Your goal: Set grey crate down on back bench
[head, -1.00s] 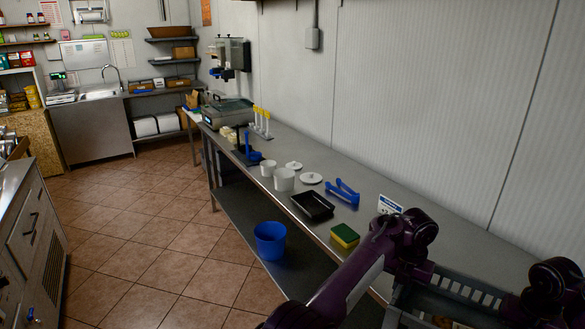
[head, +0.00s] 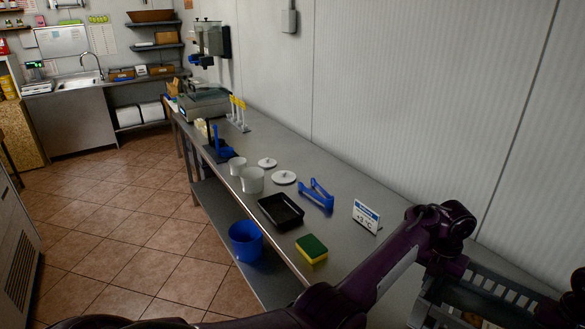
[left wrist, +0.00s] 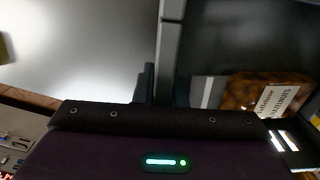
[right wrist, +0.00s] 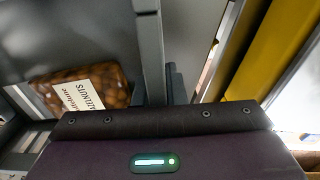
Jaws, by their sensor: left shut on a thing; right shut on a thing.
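The grey crate (head: 502,291), with slatted walls, is at the lower right of the head view, partly cut off by the frame. My left gripper (left wrist: 156,85) is shut on one crate wall, and my right gripper (right wrist: 165,85) is shut on another part of its wall. A brown package with a white label lies inside the crate, seen in the left wrist view (left wrist: 262,94) and right wrist view (right wrist: 88,88). The long steel back bench (head: 345,187) runs along the wall. I cannot tell whether the crate touches it.
On the bench are a temperature sign (head: 366,215), a yellow-green sponge (head: 311,249), a black tray (head: 281,211), blue tongs (head: 316,194), white tubs (head: 252,180) and lids. A blue bucket (head: 245,240) stands on the lower shelf. The tiled floor (head: 130,235) at left is clear.

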